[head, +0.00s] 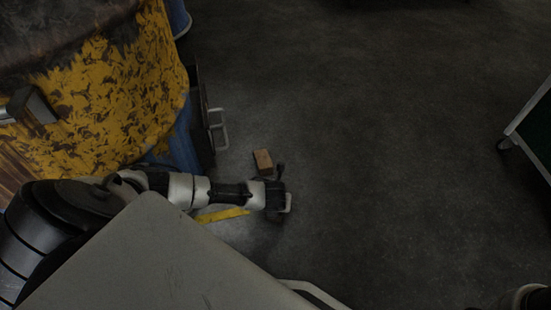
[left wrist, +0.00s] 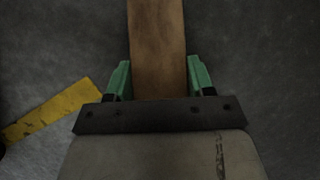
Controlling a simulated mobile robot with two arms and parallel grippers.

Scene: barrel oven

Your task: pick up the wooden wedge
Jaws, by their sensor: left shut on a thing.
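The wooden wedge (left wrist: 157,40) is a brown block that runs up between the two green fingers of my left gripper (left wrist: 159,68) in the left wrist view. The fingers are shut on its sides, and its far end runs out of the top of that view. In the head view the wedge (head: 263,159) shows just beyond the end of my left arm, low over or on the dark floor; I cannot tell which. The fingers are small and dark there. My right gripper is not in view.
A yellow, worn barrel oven (head: 110,95) stands at the left, with a dark panel and metal handle (head: 219,130) beside it. A yellow floor stripe (head: 222,214) lies near my left wrist. A wheeled green-and-white cart (head: 530,125) is at the right edge. The middle floor is clear.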

